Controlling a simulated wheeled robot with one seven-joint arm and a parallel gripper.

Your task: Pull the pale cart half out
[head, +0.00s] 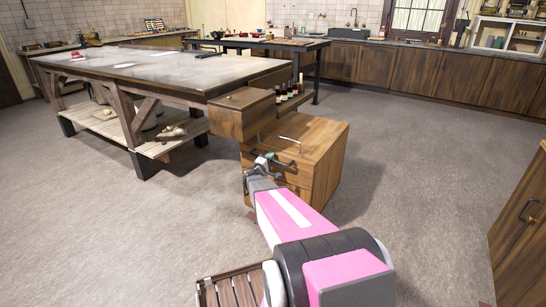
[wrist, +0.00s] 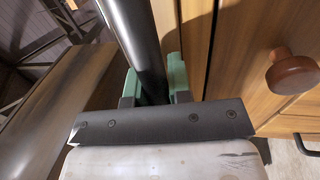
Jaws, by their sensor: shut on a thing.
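The pale cart (head: 318,136) is a light wooden cabinet with drawers, standing on the floor beside the end of the big worktable in the head view. My gripper (head: 266,160) is at its front, at handle height. In the wrist view my gripper's green fingers (wrist: 155,82) are shut on a dark bar handle (wrist: 142,40), one on each side of it. The cart's wooden front (wrist: 235,60) fills the right of the wrist view, with a round brown knob (wrist: 291,72). The arm hides part of the cart's lower front in the head view.
The worktable (head: 130,65) with a lower shelf (head: 105,125) stands left of the cart. A darker wooden drawer box (head: 243,113) adjoins the cart. A slatted wooden thing (head: 230,288) is at the bottom. A cabinet (head: 525,220) is at right. Open floor (head: 420,160) lies between.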

